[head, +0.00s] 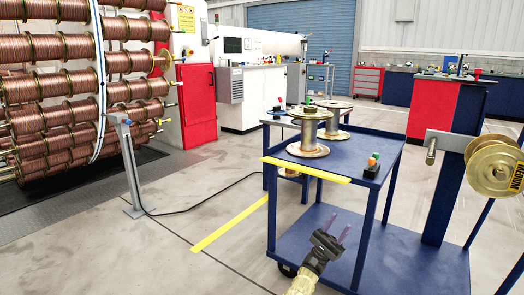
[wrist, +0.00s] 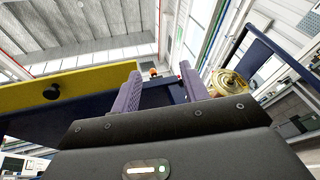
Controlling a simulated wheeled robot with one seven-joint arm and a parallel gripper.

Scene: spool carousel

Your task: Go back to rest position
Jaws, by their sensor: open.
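My gripper (head: 335,234) is open, with nothing between its fingers. In the head view it is in front of the blue cart (head: 411,262), below the level of its top shelf. In the wrist view the two purple fingers of my gripper (wrist: 163,92) stand apart and point up past the yellow-edged shelf (wrist: 60,85). A metal spool (head: 309,132) stands upright on the cart's top shelf, with another spool (head: 333,118) behind it.
A small button box (head: 372,166) sits at the shelf's right corner. A brass spool (head: 493,166) hangs on an arm at the right. A carousel of copper spools (head: 75,90) stands at the left, with a grey post (head: 131,170) before it. The floor left of the cart is mostly clear.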

